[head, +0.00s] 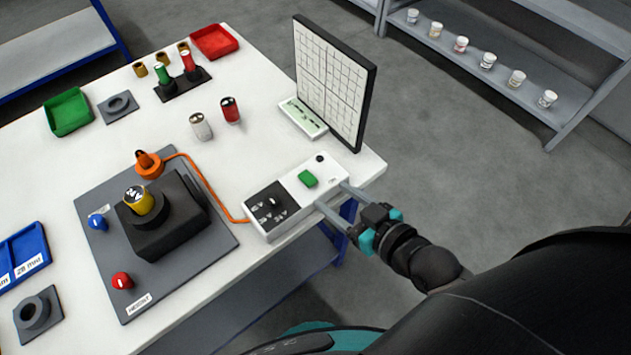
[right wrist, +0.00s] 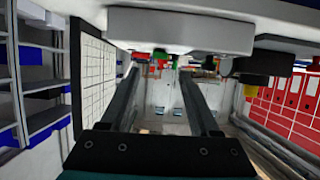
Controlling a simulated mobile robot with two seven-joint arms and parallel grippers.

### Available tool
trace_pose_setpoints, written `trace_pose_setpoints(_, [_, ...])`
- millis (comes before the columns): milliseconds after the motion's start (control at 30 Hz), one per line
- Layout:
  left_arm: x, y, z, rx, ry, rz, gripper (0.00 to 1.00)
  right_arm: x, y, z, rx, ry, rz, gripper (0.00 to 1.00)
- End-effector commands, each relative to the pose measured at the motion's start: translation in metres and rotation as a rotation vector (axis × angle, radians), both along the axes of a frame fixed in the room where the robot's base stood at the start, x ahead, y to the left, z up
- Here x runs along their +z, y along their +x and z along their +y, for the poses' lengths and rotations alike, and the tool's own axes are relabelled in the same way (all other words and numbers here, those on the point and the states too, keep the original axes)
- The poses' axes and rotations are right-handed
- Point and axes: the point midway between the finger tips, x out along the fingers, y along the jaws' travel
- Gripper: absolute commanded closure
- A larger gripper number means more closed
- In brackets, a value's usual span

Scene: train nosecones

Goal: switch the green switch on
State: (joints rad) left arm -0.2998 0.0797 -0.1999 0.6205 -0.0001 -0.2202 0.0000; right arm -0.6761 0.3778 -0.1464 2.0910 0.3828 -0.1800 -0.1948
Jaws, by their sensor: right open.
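The box stands near the table's right edge in the head view. My right gripper (head: 331,194) is open at the right end of this box, its two fingers apart and pointing toward it. I cannot tell whether the fingertips touch the box. In the right wrist view the open fingers (right wrist: 157,72) have nothing between them, and a white box (right wrist: 180,30) shows above them. My left gripper is not in view.
A grid board (head: 334,85) stands upright behind the box on the white table (head: 240,60). Two cylinders, red (head: 230,110) and white (head: 200,126), stand behind.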

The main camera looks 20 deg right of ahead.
Motion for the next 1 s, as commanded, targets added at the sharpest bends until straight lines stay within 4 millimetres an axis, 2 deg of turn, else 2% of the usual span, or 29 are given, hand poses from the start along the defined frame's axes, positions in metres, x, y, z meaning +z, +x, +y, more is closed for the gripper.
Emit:
trace_pose_setpoints(200, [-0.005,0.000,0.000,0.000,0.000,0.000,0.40,-0.014,0.031,0.011,-0.002,0.002,0.000,0.38])
trace_pose_setpoints(467, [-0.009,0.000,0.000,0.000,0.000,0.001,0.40,-0.025,0.056,0.020,-0.001,0.001,0.000,0.38])
trace_pose_setpoints(900, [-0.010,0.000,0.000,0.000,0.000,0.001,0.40,-0.028,0.062,0.022,0.000,0.000,0.001,0.38])
trace_pose_setpoints(1000, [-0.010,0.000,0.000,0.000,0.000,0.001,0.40,-0.028,0.062,0.022,0.000,0.000,0.001,0.49])
